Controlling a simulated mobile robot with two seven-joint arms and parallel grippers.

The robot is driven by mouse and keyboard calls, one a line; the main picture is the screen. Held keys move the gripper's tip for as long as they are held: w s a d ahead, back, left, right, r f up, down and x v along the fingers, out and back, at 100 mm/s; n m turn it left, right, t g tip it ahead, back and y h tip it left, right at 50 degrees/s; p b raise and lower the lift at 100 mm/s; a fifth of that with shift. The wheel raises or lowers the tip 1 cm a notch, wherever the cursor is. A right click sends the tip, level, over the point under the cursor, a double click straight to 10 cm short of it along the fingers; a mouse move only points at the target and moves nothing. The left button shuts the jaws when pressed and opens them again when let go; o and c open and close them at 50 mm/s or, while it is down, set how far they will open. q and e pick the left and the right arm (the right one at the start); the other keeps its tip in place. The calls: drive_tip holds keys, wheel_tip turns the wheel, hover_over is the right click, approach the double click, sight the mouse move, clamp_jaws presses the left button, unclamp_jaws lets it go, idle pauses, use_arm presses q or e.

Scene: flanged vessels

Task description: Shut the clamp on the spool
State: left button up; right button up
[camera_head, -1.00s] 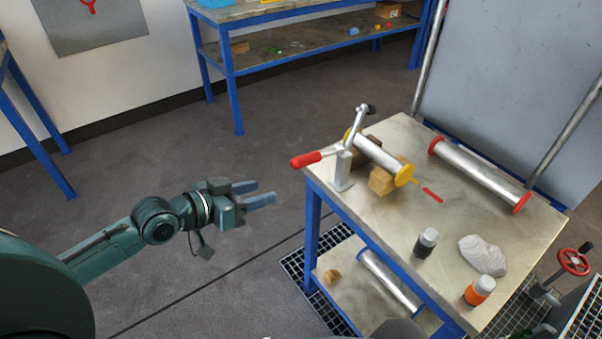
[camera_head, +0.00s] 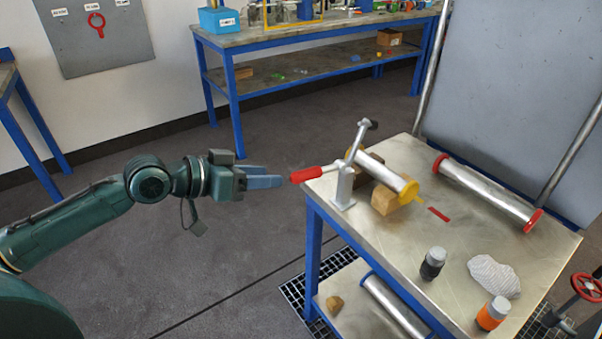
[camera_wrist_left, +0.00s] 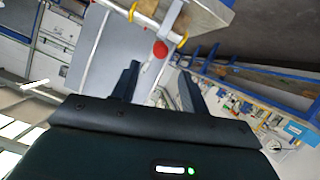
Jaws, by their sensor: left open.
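The clamp (camera_head: 344,184) stands at the left edge of the workbench, with a red-tipped handle (camera_head: 305,174) sticking out to the left and a grey lever pointing up. The spool with yellow flanges (camera_head: 384,171) lies beside it on wooden blocks (camera_head: 388,198). My left gripper (camera_head: 280,178) is open and empty, just left of the red handle tip. In the left wrist view the red tip (camera_wrist_left: 160,48) shows beyond and between the two fingers (camera_wrist_left: 158,88). Whether they touch it I cannot tell. My right gripper is not in view.
On the workbench (camera_head: 450,260) lie a second spool with red flanges (camera_head: 487,191), a red strip (camera_head: 438,214), a dark bottle (camera_head: 432,263), an orange bottle (camera_head: 493,313) and a white cloth (camera_head: 495,276). A lower shelf holds another cylinder (camera_head: 396,308). The floor left of the bench is clear.

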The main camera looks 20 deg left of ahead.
sight(291, 175)
use_arm(q)
drive_tip(key=x, duration=0.9)
drive_tip(key=shift+w+d+f+p, duration=0.1)
drive_tip(key=shift+w+d+p, duration=0.1)
drive_tip(key=shift+p, duration=0.15)
clamp_jaws()
